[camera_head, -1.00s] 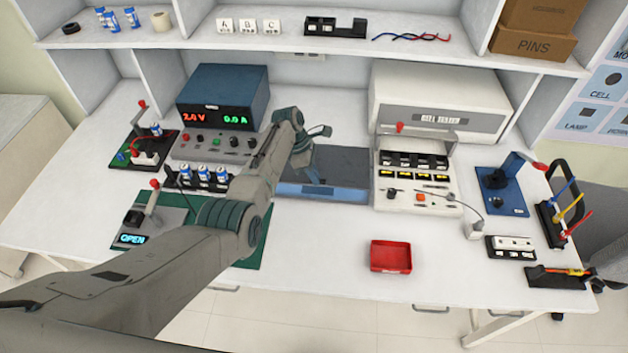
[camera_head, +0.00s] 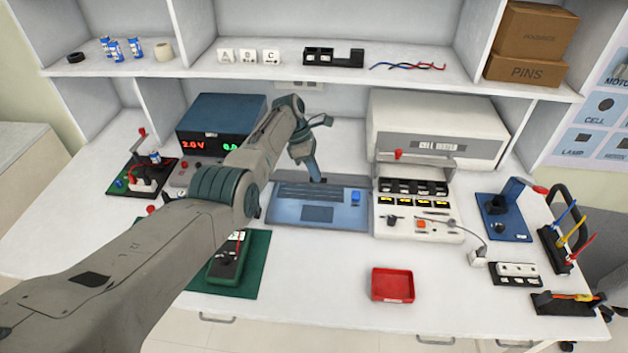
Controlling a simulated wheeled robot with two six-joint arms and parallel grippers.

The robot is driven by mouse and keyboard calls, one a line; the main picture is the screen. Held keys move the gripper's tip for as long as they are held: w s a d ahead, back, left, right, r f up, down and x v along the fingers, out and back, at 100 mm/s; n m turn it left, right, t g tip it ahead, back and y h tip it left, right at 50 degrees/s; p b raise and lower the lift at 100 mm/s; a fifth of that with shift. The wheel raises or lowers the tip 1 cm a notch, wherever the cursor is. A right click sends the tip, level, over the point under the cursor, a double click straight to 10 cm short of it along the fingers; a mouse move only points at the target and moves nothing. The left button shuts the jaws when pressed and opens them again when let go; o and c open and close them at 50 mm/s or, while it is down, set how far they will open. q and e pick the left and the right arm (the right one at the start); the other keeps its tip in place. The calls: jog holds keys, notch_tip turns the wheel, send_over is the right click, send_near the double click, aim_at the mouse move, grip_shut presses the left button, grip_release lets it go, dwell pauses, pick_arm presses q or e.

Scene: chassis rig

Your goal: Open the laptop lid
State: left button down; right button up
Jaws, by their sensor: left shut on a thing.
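The laptop (camera_head: 283,212) lies in the middle of the bench. Its blue-grey base shows a dark keyboard, a touchpad (camera_head: 317,214) and a small bright blue block (camera_head: 355,196) at the right. The lid (camera_head: 350,181) is raised and shows only as a thin, foreshortened strip at the back of the base; its exact angle is hard to tell. My left gripper (camera_head: 318,178) reaches down from above and is shut on the lid's edge, its fingertips partly hidden by the wrist. My right gripper is not in view.
A blue power supply (camera_head: 220,112) stands left of the laptop, partly behind my left arm. A white cell tester (camera_head: 437,122) stands close on the right. A red tray (camera_head: 392,285) and a green mat (camera_head: 258,252) lie in front.

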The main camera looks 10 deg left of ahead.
pick_arm(q)
jog(key=shift+w, duration=0.2)
jog(key=c, duration=1.7)
grip_release()
jog(key=shift+o, duration=0.9)
jog(key=shift+w+f, duration=0.2)
jog(key=shift+w, duration=0.05)
jog(key=shift+w+f, duration=0.15)
jog(key=shift+s, duration=0.2)
